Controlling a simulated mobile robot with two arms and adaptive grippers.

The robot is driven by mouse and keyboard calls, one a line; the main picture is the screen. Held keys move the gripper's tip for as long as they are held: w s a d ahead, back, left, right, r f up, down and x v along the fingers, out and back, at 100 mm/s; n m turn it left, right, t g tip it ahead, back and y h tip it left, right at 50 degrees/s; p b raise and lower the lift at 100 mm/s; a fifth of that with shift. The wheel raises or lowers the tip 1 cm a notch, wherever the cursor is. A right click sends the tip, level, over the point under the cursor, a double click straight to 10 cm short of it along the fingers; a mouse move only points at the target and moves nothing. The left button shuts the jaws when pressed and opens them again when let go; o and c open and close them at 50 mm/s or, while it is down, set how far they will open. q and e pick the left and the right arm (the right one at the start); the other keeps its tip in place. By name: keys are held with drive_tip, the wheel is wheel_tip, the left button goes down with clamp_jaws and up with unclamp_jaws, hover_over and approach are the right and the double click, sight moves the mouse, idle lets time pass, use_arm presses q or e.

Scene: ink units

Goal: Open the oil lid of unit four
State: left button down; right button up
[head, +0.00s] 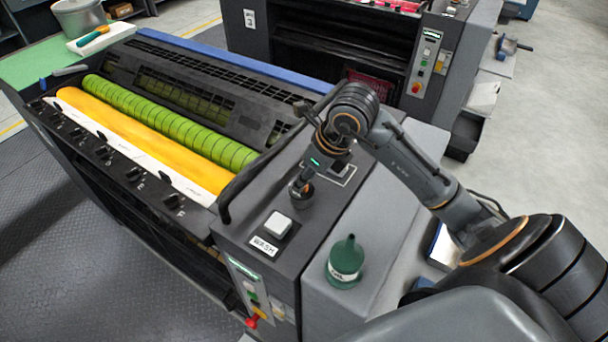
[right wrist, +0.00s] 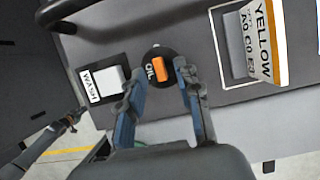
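The oil lid (right wrist: 158,53) is a round black cap marked OIL with an upright orange handle (right wrist: 159,70), on the dark top of the near unit. My right gripper (right wrist: 162,84) is open, with a blue-padded finger on each side of the handle and gaps showing between. In the head view my right gripper (head: 301,188) points down over the lid, which it mostly hides. A number for this near unit does not show.
A white WASH button (head: 278,225) sits beside the lid. A green oil can (head: 345,262) stands on the grey side ledge. A YELLOW sign (right wrist: 262,40) stands right of the lid in the wrist view. Green and yellow rollers (head: 150,120) lie left. Unit 3 (head: 310,50) stands behind.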

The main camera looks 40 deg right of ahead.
drive_tip(key=shift+x, duration=0.8)
clamp_jaws()
